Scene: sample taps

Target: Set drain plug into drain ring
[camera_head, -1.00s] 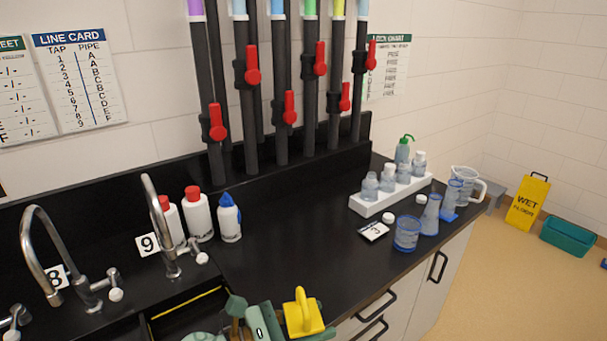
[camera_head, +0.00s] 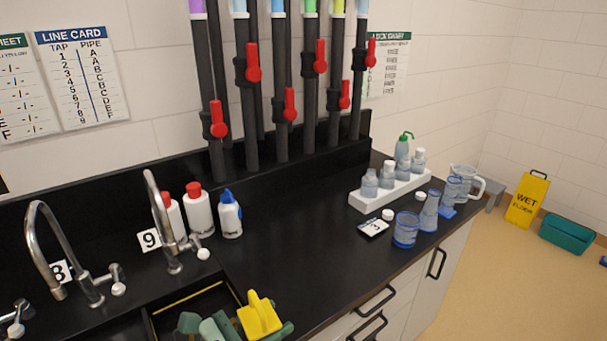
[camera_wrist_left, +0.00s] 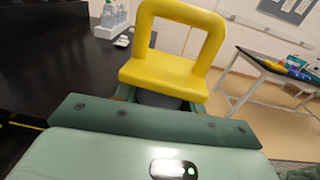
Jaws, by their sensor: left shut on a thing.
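The drain plug (camera_head: 260,316) is yellow with an upright loop handle. My left gripper (camera_head: 238,329) is shut on it, at the bottom of the head view. In the left wrist view the plug (camera_wrist_left: 172,72) shows its loop handle, with a dark grey part below between the green fingers of my left gripper (camera_wrist_left: 155,106). The plug is held near the right side of the dark sink (camera_head: 185,299), at the front of the counter. I cannot make out the drain ring; the sink floor is largely cut off or covered by my gripper. My right gripper is not in view.
Taps (camera_head: 165,225) stand behind the sink. White bottles (camera_head: 199,212) stand at the back of the counter (camera_head: 300,245). A white rack (camera_head: 392,190) of bottles and a blue-rimmed beaker (camera_head: 406,230) stand at the right. The counter's middle is clear.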

